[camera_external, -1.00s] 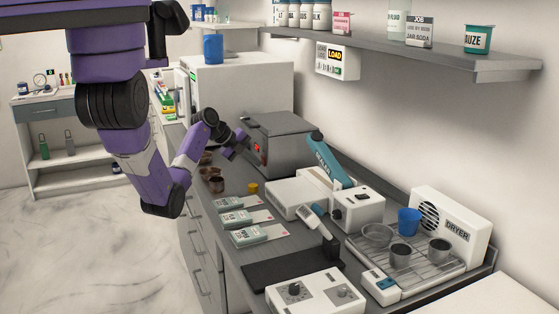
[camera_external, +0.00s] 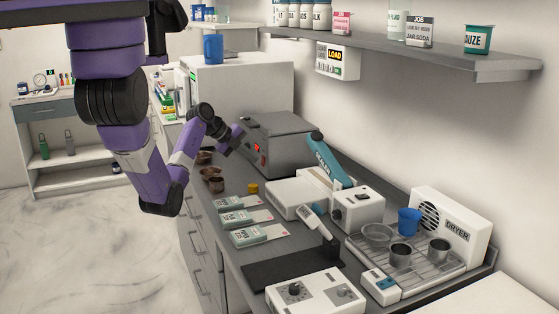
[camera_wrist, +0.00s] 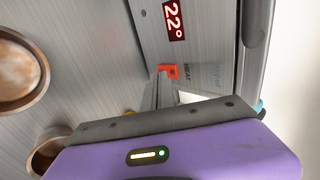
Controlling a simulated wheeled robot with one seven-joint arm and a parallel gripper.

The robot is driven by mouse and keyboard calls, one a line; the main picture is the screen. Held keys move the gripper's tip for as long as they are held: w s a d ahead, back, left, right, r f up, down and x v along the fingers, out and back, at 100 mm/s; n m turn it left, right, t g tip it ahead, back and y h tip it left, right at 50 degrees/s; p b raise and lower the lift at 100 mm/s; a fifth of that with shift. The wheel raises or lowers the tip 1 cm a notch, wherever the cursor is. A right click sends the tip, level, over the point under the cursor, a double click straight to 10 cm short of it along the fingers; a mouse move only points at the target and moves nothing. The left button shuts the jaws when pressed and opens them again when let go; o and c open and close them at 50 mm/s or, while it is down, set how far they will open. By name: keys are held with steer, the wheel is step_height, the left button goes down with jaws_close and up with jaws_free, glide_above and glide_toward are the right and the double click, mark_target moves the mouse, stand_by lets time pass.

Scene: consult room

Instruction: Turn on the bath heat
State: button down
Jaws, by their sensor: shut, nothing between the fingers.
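The bath (camera_external: 275,145) is a grey box with a sloped lid on the counter, left of the middle in the outside view. Its front fills the upper right of the wrist view, with a red display (camera_wrist: 174,19) reading 22°. Below the display is a red switch (camera_wrist: 167,71) beside the word HEAT. Whether the switch is on or off I cannot tell. My gripper (camera_external: 238,138) is shut and empty, close in front of the bath's front face. In the wrist view its purple and grey body covers the bottom; contact with the switch cannot be seen.
Brown cups (camera_external: 213,180) stand on the counter below my gripper. A yellow jar (camera_external: 253,188) is near the bath's front. A white device with a teal arm (camera_external: 324,163) stands to the right. A white cabinet (camera_external: 245,88) is behind the bath.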

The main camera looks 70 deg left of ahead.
steer(key=s+f+b+v, duration=0.1)
steer(key=b+v, duration=0.1)
steer(key=v, duration=1)
steer(key=shift+w, duration=0.1)
steer(key=shift+s+f+b, duration=0.2)
steer(key=shift+f+b, duration=0.5)
steer(key=shift+b, duration=0.3)
steer(key=shift+w+f, duration=0.1)
